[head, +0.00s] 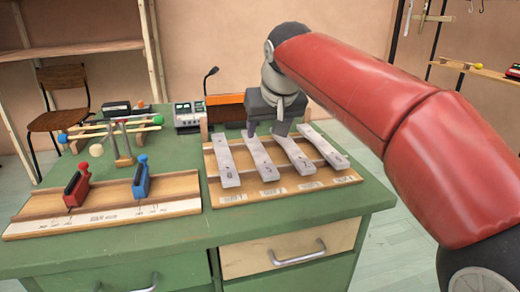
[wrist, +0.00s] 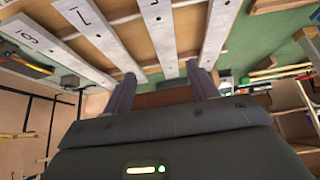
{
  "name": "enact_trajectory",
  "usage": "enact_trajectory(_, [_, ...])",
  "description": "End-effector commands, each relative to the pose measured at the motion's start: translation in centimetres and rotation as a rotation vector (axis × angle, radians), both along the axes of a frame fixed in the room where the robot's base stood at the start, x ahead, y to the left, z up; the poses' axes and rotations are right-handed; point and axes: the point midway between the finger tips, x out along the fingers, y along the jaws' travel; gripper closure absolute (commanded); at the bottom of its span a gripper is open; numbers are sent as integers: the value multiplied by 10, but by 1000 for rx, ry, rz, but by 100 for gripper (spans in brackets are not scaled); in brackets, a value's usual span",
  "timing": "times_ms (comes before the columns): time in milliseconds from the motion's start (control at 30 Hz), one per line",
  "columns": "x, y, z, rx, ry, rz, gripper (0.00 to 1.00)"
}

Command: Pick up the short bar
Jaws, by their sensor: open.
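Several pale grey bars lie side by side, apart, on a wooden rack on the green bench. In the head view they are the far-left bar (head: 224,163), the second (head: 259,160), the third (head: 297,157) and the far-right bar (head: 325,148). Their lengths look close, so I cannot tell surely which is the short one. My gripper (head: 266,132) is open and empty, pointing down near the far ends of the middle bars. In the wrist view my gripper (wrist: 160,73) has its fingers spread on either side of one bar's end (wrist: 162,38). Contact is unclear.
Left of the rack (head: 337,184) is a wooden board (head: 105,218) with a red block (head: 77,187) and a blue block (head: 141,180). Behind stand mallets (head: 112,127), a grey device (head: 188,117) and an orange box (head: 226,108). Green bench top (head: 185,229) shows bare in front.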

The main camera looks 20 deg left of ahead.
Motion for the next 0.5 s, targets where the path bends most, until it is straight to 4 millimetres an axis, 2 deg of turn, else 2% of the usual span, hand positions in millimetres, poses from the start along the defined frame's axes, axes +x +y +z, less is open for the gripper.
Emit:
enact_trajectory(367, [15,15,-29,5,2,3,42])
enact_trajectory(500, [21,24,-47,3,2,5,42])
